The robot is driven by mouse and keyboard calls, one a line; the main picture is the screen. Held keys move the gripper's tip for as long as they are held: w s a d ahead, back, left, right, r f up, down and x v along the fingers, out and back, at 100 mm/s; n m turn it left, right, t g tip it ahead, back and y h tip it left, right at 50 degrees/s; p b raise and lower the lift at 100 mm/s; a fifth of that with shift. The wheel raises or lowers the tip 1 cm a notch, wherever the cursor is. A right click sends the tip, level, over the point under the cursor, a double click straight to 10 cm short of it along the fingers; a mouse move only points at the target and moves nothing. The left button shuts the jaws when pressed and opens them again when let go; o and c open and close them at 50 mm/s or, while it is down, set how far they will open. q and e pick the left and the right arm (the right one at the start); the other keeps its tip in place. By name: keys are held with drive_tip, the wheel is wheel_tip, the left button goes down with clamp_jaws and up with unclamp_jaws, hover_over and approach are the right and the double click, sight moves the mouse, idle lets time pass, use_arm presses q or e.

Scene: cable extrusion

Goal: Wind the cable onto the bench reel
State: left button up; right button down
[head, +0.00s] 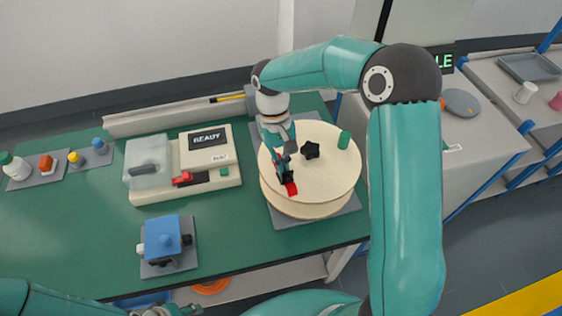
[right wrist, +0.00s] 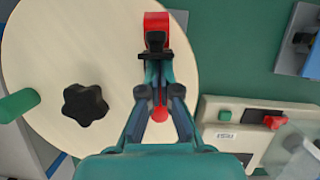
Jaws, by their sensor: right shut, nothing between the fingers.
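The bench reel (head: 335,180) is a pale wooden disc with a black star knob (head: 311,150), a green peg (head: 344,139) and a red clip (head: 290,188) at its near edge. My right gripper (head: 284,168) is shut and empty over the reel's left part. In the right wrist view its fingertips (right wrist: 157,62) are close to the clip (right wrist: 156,22); I cannot tell whether they touch. The green peg (right wrist: 18,105) is at the left there. My left gripper (head: 165,311) is mostly cut off at the bottom edge. I cannot make out a cable on the reel.
Left of the reel is a beige machine (head: 215,180) with a READY display and red lever. A blue device (head: 163,236) stands nearer. Small bottles (head: 18,168) are at the far left. An orange ring (head: 211,287) lies below the bench. The green bench top (head: 70,240) is clear at the left.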

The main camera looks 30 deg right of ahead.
drive_tip(key=p+v, duration=0.6)
drive_tip(key=v, duration=0.2)
drive_tip(key=shift+r+p, duration=0.25)
drive_tip(key=shift+p, duration=0.15)
drive_tip(key=c, duration=1.8)
unclamp_jaws()
drive_tip(key=shift+w+d+r, duration=0.15)
drive_tip(key=shift+w+r, duration=0.05)
drive_tip(key=shift+r, duration=0.2)
drive_tip(key=shift+o, duration=1.3)
drive_tip(key=shift+w+r, duration=0.1)
drive_tip(key=shift+r, duration=0.1)
drive_tip(key=o, duration=0.5)
drive_tip(key=shift+o, duration=0.9)
drive_tip(key=shift+r+m, duration=0.1)
drive_tip(key=shift+m, duration=0.4)
wheel_tip(320, 180, up, 7)
drive_tip(key=m+t+b, duration=0.4)
drive_tip(key=m+b, duration=0.6)
drive_tip(key=m, duration=0.8)
hover_over(346, 134)
drive_tip(key=shift+h, duration=0.3)
wheel_tip(346, 134, down, 17)
drive_tip(key=shift+r, duration=0.15)
